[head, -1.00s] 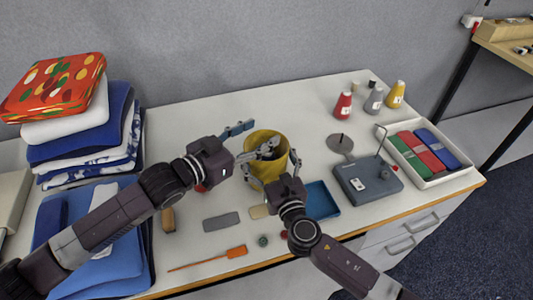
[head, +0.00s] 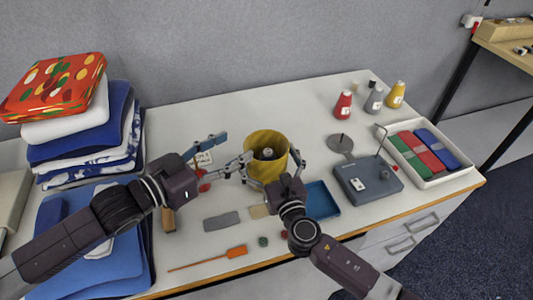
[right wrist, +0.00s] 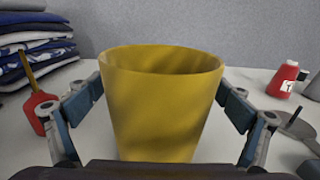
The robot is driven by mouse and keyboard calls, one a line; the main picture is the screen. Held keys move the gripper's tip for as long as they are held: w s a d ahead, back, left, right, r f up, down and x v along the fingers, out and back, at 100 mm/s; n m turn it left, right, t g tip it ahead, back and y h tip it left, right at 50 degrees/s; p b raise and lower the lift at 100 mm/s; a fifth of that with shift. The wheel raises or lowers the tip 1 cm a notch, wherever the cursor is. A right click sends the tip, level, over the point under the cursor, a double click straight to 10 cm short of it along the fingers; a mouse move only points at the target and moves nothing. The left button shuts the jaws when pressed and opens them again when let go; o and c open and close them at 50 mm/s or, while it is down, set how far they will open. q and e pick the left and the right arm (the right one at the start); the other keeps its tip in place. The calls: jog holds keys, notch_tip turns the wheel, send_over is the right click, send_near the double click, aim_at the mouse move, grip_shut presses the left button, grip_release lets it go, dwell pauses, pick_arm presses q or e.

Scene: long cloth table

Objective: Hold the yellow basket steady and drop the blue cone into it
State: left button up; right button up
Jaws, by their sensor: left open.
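The yellow basket (head: 255,143) stands upright on the table in the head view and fills the middle of the right wrist view (right wrist: 163,115). Inside it a small pale tip with a darker surround (head: 267,153) shows. It looks like the top of a cone, but its colour is hard to tell. No blue cone is clear elsewhere. My right gripper (head: 275,172) has its fingers on opposite sides of the basket, tips against its wall. My left gripper (head: 229,154) is open and empty, just left of the basket.
A grey device with a post (head: 368,183) and a blue tray (head: 320,200) lie right of the basket. Folded cloths (head: 85,140) fill the left end. The table behind the basket is clear.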

jog(key=shift+s, duration=0.1)
jog(key=v, duration=1.1)
jog(key=shift+s+d+r, duration=0.1)
jog(key=shift+s+d, duration=0.1)
jog(key=shift+s, duration=0.15)
